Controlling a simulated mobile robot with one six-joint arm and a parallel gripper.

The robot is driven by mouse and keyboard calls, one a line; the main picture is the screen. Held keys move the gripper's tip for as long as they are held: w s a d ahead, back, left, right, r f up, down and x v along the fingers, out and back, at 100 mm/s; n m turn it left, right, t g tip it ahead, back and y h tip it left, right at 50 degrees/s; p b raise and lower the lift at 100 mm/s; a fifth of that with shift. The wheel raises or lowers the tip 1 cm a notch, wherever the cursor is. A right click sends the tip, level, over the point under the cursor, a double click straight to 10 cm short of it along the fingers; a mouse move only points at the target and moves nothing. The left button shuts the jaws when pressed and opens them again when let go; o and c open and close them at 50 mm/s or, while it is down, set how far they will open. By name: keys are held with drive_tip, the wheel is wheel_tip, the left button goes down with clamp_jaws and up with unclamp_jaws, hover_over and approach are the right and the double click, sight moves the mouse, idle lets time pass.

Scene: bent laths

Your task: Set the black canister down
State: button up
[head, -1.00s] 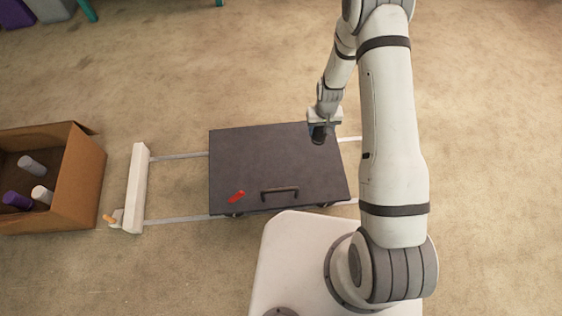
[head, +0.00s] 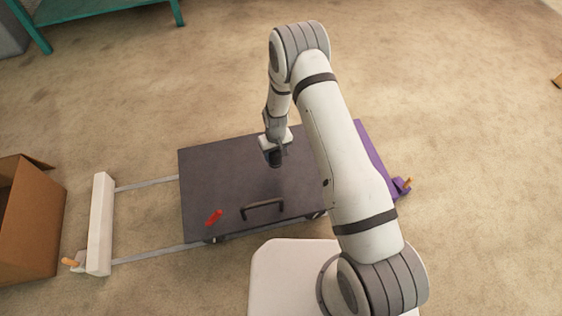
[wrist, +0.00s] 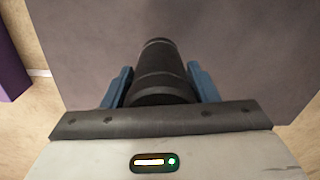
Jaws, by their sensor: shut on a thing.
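The black canister (wrist: 158,72) is between the blue fingers of my gripper (wrist: 160,84) in the wrist view, which are shut on it. It is a dark cylinder with ridged bands, and its near end is hidden by the gripper body. In the head view my gripper (head: 274,148) points down over the dark grey flat top (head: 225,180) of a low cart, with the canister (head: 275,159) below it. I cannot tell whether the canister touches the top.
The top carries a black handle (head: 262,207) and a small red object (head: 214,218). Rails (head: 150,255) run left to a white bar (head: 101,225) with an orange knob. A purple bar (head: 372,155) is at the right. A cardboard box (head: 30,220) stands far left.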

sight(276, 159)
drive_tip(key=shift+f+b, duration=0.55)
drive_tip(key=shift+f, duration=1.4)
drive_tip(key=shift+f, duration=0.2)
drive_tip(key=o, duration=1.1)
drive_tip(key=shift+r, duration=0.1)
